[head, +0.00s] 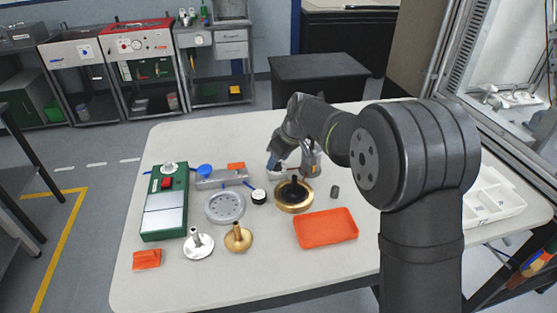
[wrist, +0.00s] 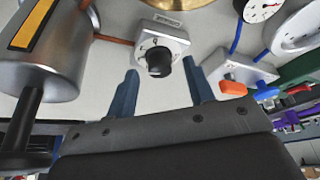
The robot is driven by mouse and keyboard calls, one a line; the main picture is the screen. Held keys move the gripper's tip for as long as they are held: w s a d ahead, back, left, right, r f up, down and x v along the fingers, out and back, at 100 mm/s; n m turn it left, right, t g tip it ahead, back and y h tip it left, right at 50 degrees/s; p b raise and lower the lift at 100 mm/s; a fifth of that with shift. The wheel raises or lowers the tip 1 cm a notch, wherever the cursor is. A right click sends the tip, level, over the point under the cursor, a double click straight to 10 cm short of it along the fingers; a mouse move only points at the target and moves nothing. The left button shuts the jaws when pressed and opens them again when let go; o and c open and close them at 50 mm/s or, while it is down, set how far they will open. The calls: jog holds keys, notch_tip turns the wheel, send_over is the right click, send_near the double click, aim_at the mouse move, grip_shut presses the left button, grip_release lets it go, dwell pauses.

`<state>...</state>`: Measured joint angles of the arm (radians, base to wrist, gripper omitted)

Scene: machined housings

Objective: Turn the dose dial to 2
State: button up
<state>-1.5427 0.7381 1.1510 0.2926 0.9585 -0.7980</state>
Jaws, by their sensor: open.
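The dose dial (wrist: 158,60) is a black round knob on a small pale square housing, near the top middle of the wrist view. Marks show around the knob, but I cannot read the numbers or its setting. My gripper (wrist: 163,74) is open, with one blue finger to the left of the knob and the other to the right. Gaps show between the knob and both fingers, and nothing is held. In the head view my gripper (head: 277,163) is low over the table's far middle, where it and the arm largely hide the dial housing.
A brass ring with a black centre (head: 280,205) stands just in front of my gripper. A grey valve block (head: 222,179), a gauge (head: 258,196) and a holed grey disc (head: 225,208) lie left. An orange tray (head: 326,229) lies nearer. A silver cylinder (wrist: 45,60) stands close by.

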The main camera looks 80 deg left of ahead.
jog(key=v, duration=1.6)
jog(key=shift+r, duration=0.25)
jog(key=shift+w+d, duration=0.1)
jog(key=shift+w, duration=0.05)
jog(key=s+a+m+t+h, duration=0.35)
jog(key=a+m, duration=0.25)
jog(key=m, duration=0.4)
jog(key=shift+g, duration=0.45)
jog(key=f, duration=1.1)
jog(key=s+f, duration=0.1)
jog(key=f, duration=0.4)
jog(key=shift+f, duration=0.2)
jog(key=shift+c, duration=0.5)
